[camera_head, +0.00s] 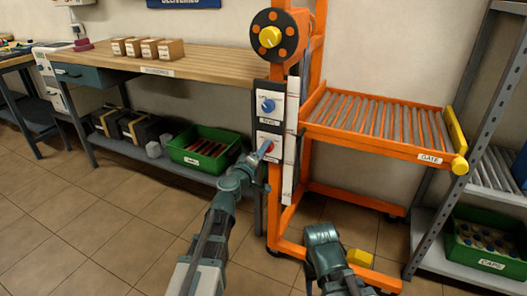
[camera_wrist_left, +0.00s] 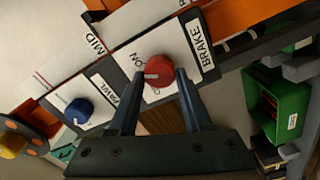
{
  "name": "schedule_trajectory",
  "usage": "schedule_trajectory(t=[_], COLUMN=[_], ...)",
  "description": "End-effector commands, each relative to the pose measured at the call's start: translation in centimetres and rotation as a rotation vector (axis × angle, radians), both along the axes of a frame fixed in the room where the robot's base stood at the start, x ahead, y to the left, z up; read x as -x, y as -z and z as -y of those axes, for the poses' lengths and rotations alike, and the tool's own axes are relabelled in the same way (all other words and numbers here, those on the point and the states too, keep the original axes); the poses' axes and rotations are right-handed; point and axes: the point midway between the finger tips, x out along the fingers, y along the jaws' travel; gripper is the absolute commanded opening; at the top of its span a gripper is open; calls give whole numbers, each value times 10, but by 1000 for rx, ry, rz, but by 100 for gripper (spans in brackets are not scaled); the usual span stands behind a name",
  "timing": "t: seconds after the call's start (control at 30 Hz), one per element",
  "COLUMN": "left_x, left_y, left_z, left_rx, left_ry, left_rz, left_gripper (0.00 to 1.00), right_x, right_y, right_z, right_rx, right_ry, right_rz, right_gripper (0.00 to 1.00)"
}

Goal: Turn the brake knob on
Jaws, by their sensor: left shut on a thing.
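The red brake knob (camera_wrist_left: 158,70) sits on a white plate labelled BRAKE (camera_wrist_left: 201,50) in the left wrist view. Its white mark points left in that view, near the ON lettering (camera_wrist_left: 134,62); another label below is mostly hidden. My left gripper (camera_wrist_left: 160,76) is shut on the knob, one finger on each side. In the head view my left gripper (camera_head: 260,152) reaches the lower plate of the dark panel, and the red knob (camera_head: 270,147) shows only partly. My right arm shows at bottom centre, but its gripper is not visible.
A blue knob (camera_head: 268,105) sits just above on the same panel. A yellow knob on a dark disc (camera_head: 270,36) is higher on the orange frame. An orange roller shelf (camera_head: 370,120) juts out right. A green crate (camera_head: 204,148) stands under the wooden bench (camera_head: 190,64).

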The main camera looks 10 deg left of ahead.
Motion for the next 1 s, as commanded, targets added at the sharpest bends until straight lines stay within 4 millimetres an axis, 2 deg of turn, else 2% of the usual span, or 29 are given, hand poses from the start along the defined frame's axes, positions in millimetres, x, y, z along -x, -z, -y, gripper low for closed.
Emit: schedule_trajectory(t=[0.43, 1.0], left_x=[2, 2], left_y=[0, 0], left_z=[1, 2], left_rx=[-239, -288], left_ry=[3, 3], left_rz=[59, 71], left_gripper=[0, 0], right_x=[0, 0], right_y=[0, 0], right_z=[0, 0], right_rx=[0, 0], right_ry=[0, 0], right_rz=[0, 0], right_gripper=[50, 50])
